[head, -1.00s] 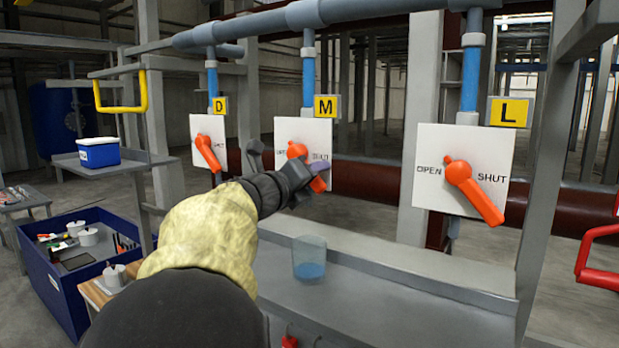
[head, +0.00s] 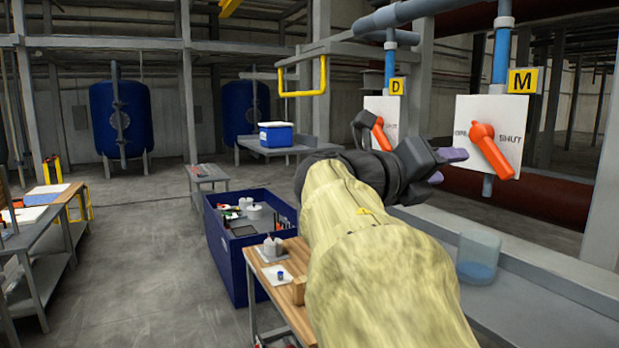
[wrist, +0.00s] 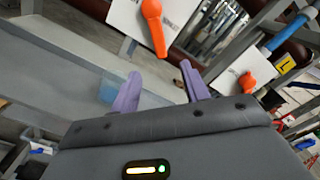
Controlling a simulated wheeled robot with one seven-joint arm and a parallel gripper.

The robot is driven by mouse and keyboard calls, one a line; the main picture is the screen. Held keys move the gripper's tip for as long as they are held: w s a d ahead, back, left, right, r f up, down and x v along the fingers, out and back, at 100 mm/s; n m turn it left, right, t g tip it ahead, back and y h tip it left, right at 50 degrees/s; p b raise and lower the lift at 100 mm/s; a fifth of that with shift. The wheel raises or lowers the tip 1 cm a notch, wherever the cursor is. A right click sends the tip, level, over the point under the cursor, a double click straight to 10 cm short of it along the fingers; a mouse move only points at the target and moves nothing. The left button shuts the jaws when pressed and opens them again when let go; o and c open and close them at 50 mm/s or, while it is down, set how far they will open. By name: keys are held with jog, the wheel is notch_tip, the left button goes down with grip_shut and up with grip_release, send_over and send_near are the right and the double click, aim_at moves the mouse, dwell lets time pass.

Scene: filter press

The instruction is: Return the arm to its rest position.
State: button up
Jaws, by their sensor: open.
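The D valve's orange handle (head: 381,134) is partly hidden behind my arm.
A clear beaker of blue liquid (head: 478,257) stands on the grey ledge (head: 540,295) below the valves. A wooden-topped table (head: 262,285) and a blue bin (head: 228,262) stand left of my arm. A yellow bar handle (head: 303,92) hangs above. Open floor (head: 130,270) lies further left.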

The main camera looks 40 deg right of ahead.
jog(key=shift+v, duration=0.95)
jog(key=w+a+f+m+t+y+b, duration=0.1)
jog(key=w+a+f+m+t+y, duration=0.3)
jog(key=f, duration=0.6)
jog(key=w+a+f+t+y+b, duration=0.1)
jog(key=w+a+f, duration=0.1)
jog(key=w+f, duration=0.55)
jog(key=w+a+f+m+t+y+b, duration=0.1)
jog(key=w+a+f+m+t+y, duration=0.2)
jog(key=f, duration=0.8)
jog(key=a+f+m+y+b, duration=0.3)
jog(key=a+f+m+y, duration=0.6)
jog(key=a+f+m, duration=0.8)
jog(key=a+f, duration=0.8)
jog(key=f, duration=0.1)
jog(key=shift+s+f+g, duration=0.2)
jog(key=shift+g, duration=0.2)
